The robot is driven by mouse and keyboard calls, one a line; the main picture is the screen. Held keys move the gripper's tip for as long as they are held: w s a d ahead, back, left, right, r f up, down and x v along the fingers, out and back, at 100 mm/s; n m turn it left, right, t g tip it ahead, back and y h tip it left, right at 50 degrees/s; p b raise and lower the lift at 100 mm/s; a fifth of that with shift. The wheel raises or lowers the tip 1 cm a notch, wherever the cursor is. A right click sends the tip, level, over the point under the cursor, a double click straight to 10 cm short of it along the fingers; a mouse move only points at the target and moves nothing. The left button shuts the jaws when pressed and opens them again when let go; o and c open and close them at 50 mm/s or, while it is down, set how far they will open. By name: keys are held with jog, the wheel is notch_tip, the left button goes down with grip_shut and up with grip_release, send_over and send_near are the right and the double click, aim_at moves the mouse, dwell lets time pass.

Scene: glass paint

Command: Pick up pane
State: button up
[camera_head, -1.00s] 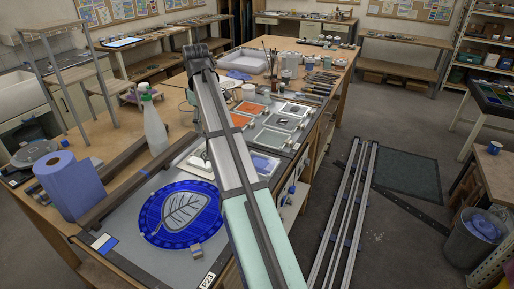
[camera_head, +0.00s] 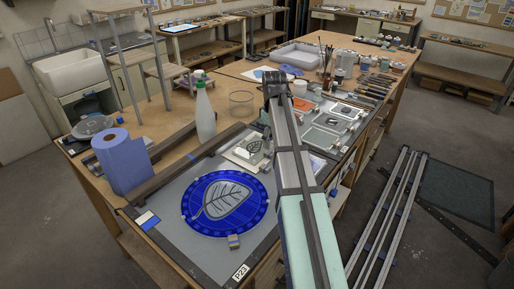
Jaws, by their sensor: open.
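A round blue disc (camera_head: 258,218) lies on the grey work surface, with a grey leaf-shaped pane or pattern (camera_head: 224,200) with dark veins on it. A small pale square pane (camera_head: 236,153) with a dark leaf drawing lies behind it, partly covered on its right. I cannot tell which of these is the task's pane. My arm link (camera_head: 300,215) rises from the bottom right and hides what is behind it.
Framed samples (camera_head: 325,140) lie right of my arm. Metal rails (camera_head: 385,215) lie on the floor at right.

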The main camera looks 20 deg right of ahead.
aim_at(271, 153)
jog(key=shift+a+f+p, duration=0.1)
jog(key=shift+f+p, duration=0.95)
jog(key=shift+f, duration=1.85)
grip_shut()
